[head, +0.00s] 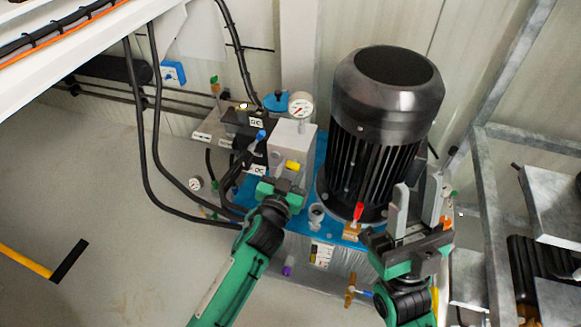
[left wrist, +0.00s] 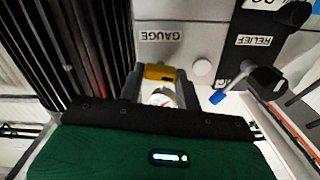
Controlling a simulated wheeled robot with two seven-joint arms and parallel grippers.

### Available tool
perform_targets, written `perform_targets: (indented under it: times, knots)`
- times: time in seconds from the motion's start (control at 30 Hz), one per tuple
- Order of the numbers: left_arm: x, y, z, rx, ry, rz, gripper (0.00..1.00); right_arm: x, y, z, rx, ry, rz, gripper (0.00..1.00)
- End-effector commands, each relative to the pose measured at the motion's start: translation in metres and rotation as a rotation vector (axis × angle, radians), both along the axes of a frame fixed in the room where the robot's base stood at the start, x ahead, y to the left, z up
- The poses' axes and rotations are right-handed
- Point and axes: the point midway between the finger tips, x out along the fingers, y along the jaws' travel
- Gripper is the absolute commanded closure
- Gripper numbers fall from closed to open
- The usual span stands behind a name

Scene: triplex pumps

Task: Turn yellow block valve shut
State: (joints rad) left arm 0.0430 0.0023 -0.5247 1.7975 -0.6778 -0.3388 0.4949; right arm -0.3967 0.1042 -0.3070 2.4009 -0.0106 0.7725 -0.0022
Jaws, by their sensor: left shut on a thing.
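The yellow block valve handle (head: 293,165) sits on the front of the light grey block under the pressure gauge. In the left wrist view the yellow handle (left wrist: 159,72) lies crosswise between my left gripper's fingertips, below the label GAUGE. My left gripper (head: 285,178) is shut on this handle, and its fingers hide part of it. A round gauge-like or shiny fitting shows between the fingers in the left wrist view, too small to read. My right gripper (head: 416,207) is open and empty, pointing up in front of the black motor.
The large black motor (head: 384,110) stands right of the valve block. The pressure gauge (head: 300,105) is above the block. A blue-handled valve (left wrist: 217,97) is near the label RELIEF. A red-handled valve (head: 357,212) is near my right gripper. Black hoses (head: 147,150) hang at left.

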Motion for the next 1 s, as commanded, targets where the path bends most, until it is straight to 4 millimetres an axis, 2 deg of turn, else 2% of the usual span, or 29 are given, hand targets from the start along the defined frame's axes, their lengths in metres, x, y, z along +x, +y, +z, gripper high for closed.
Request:
perform_targets:
  times: [0.2,0.4,0.7,1.0]
  knots:
    - [0.0,-0.001,0.003,0.183,-0.058,0.0,0.89,0.035,0.019,-0.033,-0.07,0.329,0.035,0.64]
    - [-0.001,-0.002,0.003,0.364,-0.118,-0.001,0.89,0.052,0.035,-0.075,-0.132,0.592,0.071,0.64]
    - [-0.001,-0.003,0.001,0.636,-0.207,-0.001,0.89,0.055,0.052,-0.129,-0.204,0.883,0.117,0.64]
    - [-0.001,-0.003,0.0,0.907,-0.297,0.0,0.89,0.047,0.062,-0.166,-0.256,1.074,0.151,0.64]
